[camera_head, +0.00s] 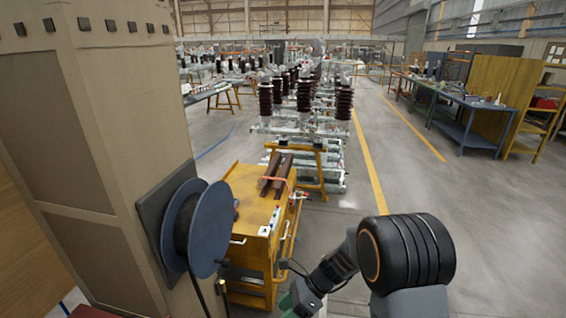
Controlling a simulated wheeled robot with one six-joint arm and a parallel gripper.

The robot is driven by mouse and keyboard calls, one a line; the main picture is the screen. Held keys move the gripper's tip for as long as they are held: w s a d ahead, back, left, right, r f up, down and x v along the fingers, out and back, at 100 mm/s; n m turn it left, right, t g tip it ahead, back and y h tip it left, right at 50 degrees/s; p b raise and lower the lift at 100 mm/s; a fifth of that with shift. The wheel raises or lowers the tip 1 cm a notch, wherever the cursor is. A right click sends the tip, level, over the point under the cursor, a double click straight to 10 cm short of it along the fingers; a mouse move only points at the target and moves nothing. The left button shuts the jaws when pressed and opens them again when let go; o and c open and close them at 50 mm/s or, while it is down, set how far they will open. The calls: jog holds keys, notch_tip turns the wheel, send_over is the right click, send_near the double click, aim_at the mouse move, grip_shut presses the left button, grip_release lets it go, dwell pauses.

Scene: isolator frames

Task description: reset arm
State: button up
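My arm (405,252) shows at the bottom right, with a large black rounded joint nearest the camera. A thinner dark grey link (335,268) runs from it down and left, toward the bottom edge. No gripper fingers can be made out, and I cannot see anything held. The lower part of the arm is cut off by the picture's bottom edge.
A yellow cart (255,215) with brown bars (276,172) on top stands left of my arm. A blue cable reel (200,228) sticks out from a beige cabinet (95,120) at left. Isolator frames (310,125) stand beyond. Grey floor (440,200) is clear at right.

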jog(key=s+d+r+n+t+h, duration=0.4)
jog(key=d+r+n, duration=0.3)
jog(key=r+n, duration=0.2)
jog(key=s+d+r+n+t+h, duration=0.4)
jog(key=d+r+n+h, duration=0.1)
jog(key=d+r+n, duration=0.3)
jog(key=shift+s+d+r+n+t, duration=0.2)
jog(key=shift+s+r+n+t, duration=0.15)
jog(key=shift+r+n, duration=0.45)
jog(key=shift+c, duration=0.5)
